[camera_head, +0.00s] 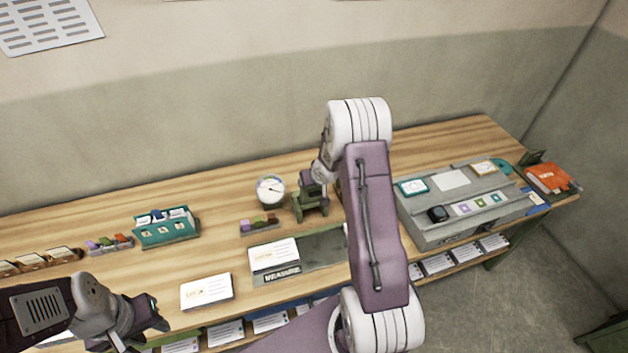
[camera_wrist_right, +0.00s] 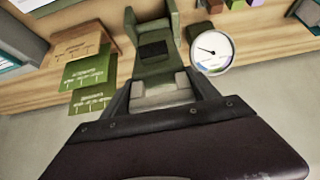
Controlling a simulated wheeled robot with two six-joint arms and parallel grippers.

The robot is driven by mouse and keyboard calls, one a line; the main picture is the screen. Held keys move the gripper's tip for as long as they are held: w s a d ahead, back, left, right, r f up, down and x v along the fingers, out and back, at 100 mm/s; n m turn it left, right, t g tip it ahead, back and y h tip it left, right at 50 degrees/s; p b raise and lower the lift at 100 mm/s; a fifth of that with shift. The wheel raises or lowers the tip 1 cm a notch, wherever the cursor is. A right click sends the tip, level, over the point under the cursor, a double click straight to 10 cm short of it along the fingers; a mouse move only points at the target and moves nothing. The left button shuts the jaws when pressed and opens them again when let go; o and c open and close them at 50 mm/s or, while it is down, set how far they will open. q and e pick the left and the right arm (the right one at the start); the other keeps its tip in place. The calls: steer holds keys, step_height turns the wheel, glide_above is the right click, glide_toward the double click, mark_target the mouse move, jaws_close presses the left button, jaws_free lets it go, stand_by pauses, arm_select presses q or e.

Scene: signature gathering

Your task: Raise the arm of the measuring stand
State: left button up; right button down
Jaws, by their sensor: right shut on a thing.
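The green measuring stand (camera_head: 311,207) stands at the middle of the table, behind the grey mat. In the right wrist view its green arm (camera_wrist_right: 155,72) runs down between the fingers of my right gripper (camera_wrist_right: 163,90), which is shut on it. In the head view my right gripper (camera_head: 312,185) is at the top of the stand, and my arm hides part of that area. A round white dial (camera_head: 270,189) is beside the stand; it also shows in the right wrist view (camera_wrist_right: 212,52). My left gripper (camera_head: 147,330) is open and empty at the table's front left.
A grey mat marked MEASURE (camera_head: 322,249) holds a stack of cards (camera_head: 274,256). Another card stack (camera_head: 206,291) lies to its left. A teal card holder (camera_head: 166,230) stands at the left. A grey console (camera_head: 465,205) and orange book (camera_head: 549,178) are at the right.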

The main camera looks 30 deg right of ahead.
steer(key=shift+w+r, duration=0.1)
steer(key=shift+r, duration=0.05)
steer(key=shift+c, duration=1.2)
jaws_free()
steer(key=shift+o, duration=0.2)
steer(key=p+v, duration=0.1)
steer(key=v, duration=0.8)
steer(key=shift+p, duration=0.35)
